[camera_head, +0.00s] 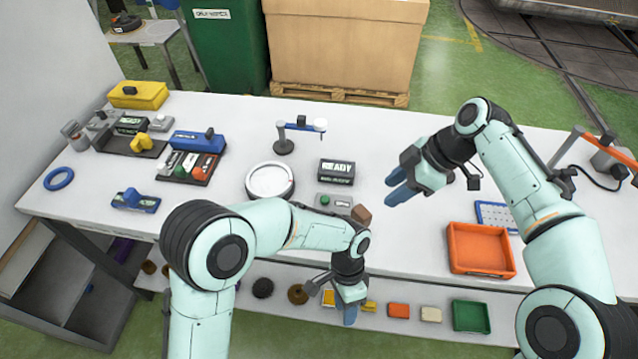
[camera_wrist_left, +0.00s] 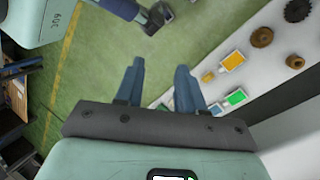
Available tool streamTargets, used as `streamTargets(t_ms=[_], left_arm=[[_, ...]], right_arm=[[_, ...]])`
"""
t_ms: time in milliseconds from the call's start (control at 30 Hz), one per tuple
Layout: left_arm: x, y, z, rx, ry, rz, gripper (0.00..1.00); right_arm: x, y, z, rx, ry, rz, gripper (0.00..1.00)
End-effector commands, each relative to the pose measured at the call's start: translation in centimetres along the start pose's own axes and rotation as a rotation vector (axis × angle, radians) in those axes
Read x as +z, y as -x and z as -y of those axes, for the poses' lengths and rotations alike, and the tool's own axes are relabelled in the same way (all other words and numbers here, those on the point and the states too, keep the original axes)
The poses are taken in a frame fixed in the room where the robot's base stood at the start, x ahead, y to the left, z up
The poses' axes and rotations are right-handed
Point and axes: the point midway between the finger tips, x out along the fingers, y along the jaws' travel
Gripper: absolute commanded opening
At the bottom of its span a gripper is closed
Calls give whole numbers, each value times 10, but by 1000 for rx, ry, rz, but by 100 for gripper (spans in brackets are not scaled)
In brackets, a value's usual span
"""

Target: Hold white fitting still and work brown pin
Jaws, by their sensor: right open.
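A brown block-like piece (camera_head: 361,214), which may be the brown pin, shows at the table's front edge just above my left wrist. My left arm hides what is under it. I cannot tell for sure which thing is the white fitting. My left gripper (camera_head: 350,316) points down in front of the table edge, below the brown piece. In the left wrist view its two fingers (camera_wrist_left: 160,85) are apart, with only floor and the lower shelf beyond them. My right gripper (camera_head: 397,188) is open and empty above the table, right of the READY box and the brown piece.
A round white dish (camera_head: 270,199), a black READY box (camera_head: 336,172) and a grey labelled block (camera_head: 334,204) stand mid-table. An orange tray (camera_head: 481,272) lies at the right. The lower shelf holds small coloured pieces and a green tray (camera_head: 470,316). The table behind my right gripper is clear.

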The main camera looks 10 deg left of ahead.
Motion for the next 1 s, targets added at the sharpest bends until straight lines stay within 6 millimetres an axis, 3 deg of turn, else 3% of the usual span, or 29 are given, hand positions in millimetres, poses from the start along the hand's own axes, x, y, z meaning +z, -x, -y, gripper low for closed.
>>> streamTargets(t_ms=[33, 167, 300, 400, 500, 633, 733, 1000], left_arm=[[-9, 34, 5, -45, -82, -4, 38], [-15, 106, 31, -137, -263, -8, 38], [-9, 179, 58, -235, -418, -12, 38], [1, 217, 81, -296, -489, -18, 38], [10, 243, 100, -346, -537, -18, 38], [19, 261, 115, -384, -571, -16, 38], [21, 263, 120, -394, -582, -13, 38], [17, 226, 134, -393, -584, -11, 38]], right_arm=[[0, 0, 0, 0, 0, 0, 43], [0, 0, 0, 0, 0, 0, 43], [0, 0, 0, 0, 0, 0, 43], [0, 0, 0, 0, 0, 0, 43], [0, 0, 0, 0, 0, 0, 43], [0, 0, 0, 0, 0, 0, 43], [0, 0, 0, 0, 0, 0, 43], [0, 0, 0, 0, 0, 0, 43]])
